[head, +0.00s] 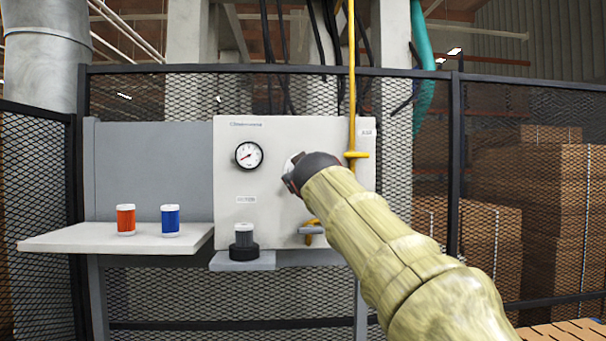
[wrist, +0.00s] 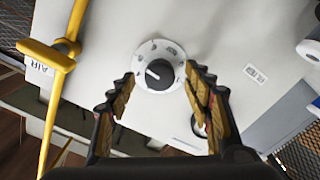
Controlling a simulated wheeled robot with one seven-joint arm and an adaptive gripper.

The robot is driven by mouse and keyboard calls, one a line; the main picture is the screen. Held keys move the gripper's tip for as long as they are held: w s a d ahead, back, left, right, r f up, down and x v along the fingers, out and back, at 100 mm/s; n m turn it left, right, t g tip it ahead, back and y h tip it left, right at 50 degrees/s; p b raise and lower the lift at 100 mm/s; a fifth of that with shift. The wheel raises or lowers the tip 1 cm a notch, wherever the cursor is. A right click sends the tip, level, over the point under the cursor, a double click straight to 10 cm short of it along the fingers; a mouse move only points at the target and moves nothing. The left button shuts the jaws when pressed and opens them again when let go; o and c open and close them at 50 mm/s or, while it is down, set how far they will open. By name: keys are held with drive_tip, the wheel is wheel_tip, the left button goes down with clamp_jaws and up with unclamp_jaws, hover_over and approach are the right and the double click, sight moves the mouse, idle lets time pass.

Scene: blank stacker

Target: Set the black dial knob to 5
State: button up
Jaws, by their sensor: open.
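The black dial knob (wrist: 159,76) sits on a round white dial plate (wrist: 146,47) on the panel. In the wrist view its white pointer line points left and slightly up. The marks around it are too small to read. My gripper (wrist: 160,70) is open, with one finger on each side of the knob in the picture. I cannot tell whether the fingers touch the knob or stop short of it. In the head view my gripper (head: 298,172) is at the panel and hides the knob; only a sliver of the white plate shows.
The light panel (head: 280,135) carries a round gauge (head: 249,155) left of my gripper and a yellow pipe (head: 352,90) with a valve to the right. A red canister (head: 126,219) and a blue canister (head: 170,220) stand on the left shelf (head: 70,240).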

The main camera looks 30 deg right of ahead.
drive_tip(key=v, duration=0.8)
drive_tip(key=shift+s, duration=0.3)
drive_tip(key=shift+a, duration=0.15)
